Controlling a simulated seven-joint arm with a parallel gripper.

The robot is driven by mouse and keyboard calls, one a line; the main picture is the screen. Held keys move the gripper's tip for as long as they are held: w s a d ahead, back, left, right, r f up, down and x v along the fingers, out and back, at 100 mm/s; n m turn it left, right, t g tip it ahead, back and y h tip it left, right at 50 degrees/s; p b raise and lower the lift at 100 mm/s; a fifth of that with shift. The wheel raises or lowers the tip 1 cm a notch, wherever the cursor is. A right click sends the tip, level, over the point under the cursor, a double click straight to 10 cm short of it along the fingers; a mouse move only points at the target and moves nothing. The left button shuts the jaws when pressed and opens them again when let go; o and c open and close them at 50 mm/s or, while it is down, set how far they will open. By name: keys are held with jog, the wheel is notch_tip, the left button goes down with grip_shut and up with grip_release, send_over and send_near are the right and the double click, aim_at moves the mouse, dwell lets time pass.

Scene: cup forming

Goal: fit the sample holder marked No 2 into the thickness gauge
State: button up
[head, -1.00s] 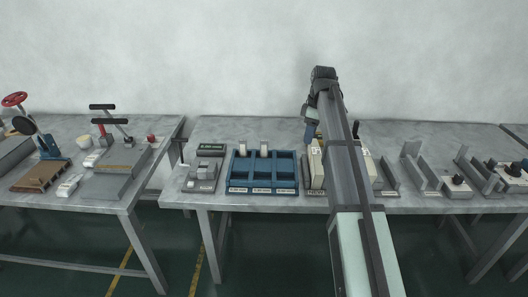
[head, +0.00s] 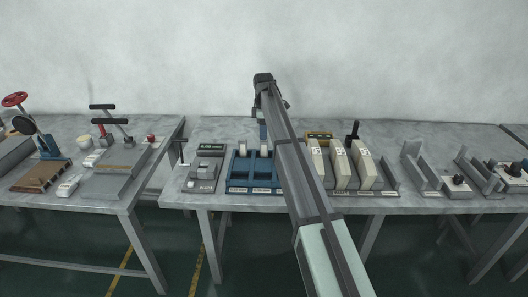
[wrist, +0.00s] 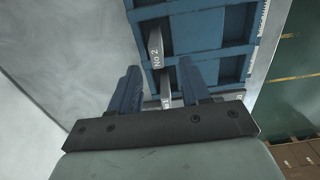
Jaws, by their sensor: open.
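In the wrist view, a pale sample holder marked No 2 (wrist: 155,48) stands in a slot of the blue rack (wrist: 205,18). A second pale holder (wrist: 165,96), its mark unclear, lies nearer, seen between my fingers. My gripper (wrist: 160,75) is open and empty, its two blue fingers apart. In the head view, my gripper (head: 263,131) hangs above the back of the blue rack (head: 252,190), over its two holders. A grey device (head: 202,172) with a dark display (head: 211,149) stands left of the rack; it looks like the thickness gauge.
Several upright pale boxes (head: 340,164) stand right of the rack, partly behind my arm. Grey fixtures (head: 458,187) stand further right. A second table at left holds a grey press (head: 115,168). Bare tabletop shows between the boxes and the right fixtures.

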aim_at(264, 147)
jog(key=shift+w+f, duration=0.15)
jog(key=shift+f, duration=2)
jog(key=shift+w+f, duration=0.1)
jog(key=shift+f, duration=2.05)
jog(key=shift+c, duration=0.3)
grip_shut()
